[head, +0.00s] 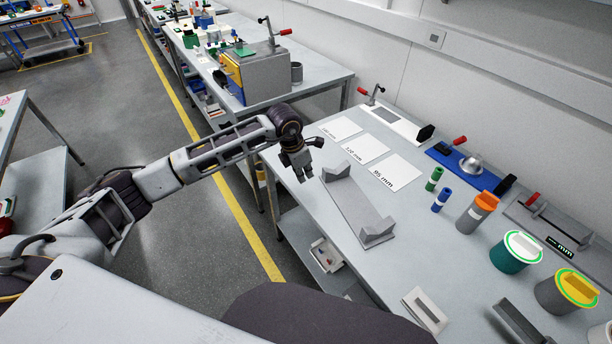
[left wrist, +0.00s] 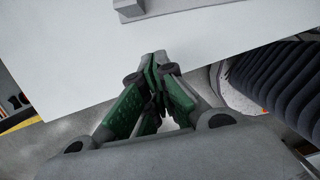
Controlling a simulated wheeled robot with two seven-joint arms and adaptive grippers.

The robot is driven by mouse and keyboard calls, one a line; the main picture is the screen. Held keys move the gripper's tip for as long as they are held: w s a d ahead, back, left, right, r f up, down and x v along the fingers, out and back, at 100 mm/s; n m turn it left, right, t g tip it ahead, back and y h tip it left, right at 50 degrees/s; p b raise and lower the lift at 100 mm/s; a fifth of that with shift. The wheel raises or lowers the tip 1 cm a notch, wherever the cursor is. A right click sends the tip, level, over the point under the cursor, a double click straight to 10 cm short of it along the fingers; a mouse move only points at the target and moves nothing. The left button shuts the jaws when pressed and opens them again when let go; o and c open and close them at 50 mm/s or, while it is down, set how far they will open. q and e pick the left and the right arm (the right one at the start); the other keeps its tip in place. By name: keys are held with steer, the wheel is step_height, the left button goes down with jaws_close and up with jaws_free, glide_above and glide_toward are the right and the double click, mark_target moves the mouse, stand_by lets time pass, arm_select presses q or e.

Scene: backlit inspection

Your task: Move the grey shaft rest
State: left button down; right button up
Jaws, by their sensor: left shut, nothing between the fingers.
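The grey shaft rest (head: 358,212), a long flat bar with a raised block at each end, lies on the light grey bench (head: 330,270). My left gripper (head: 304,176) is just left of its far end, pointing down, apart from it and empty. In the left wrist view the green-sided fingers (left wrist: 154,74) are closed together over the bench edge. A grey block, seemingly an end of the shaft rest (left wrist: 135,9), shows at the top edge there; the remainder is out of frame. My right gripper is not seen.
White cards marked in mm (head: 396,171) lie behind the rest. Right of it stand a green cylinder (head: 433,179), a blue cylinder (head: 441,200) and a grey, orange-topped one (head: 476,213). A small white plate (head: 424,310) lies at the front edge. Bench between is clear.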

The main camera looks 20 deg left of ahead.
arm_select(q)
steer(key=shift+p+v, duration=0.55)
steer(key=shift+v, duration=0.85)
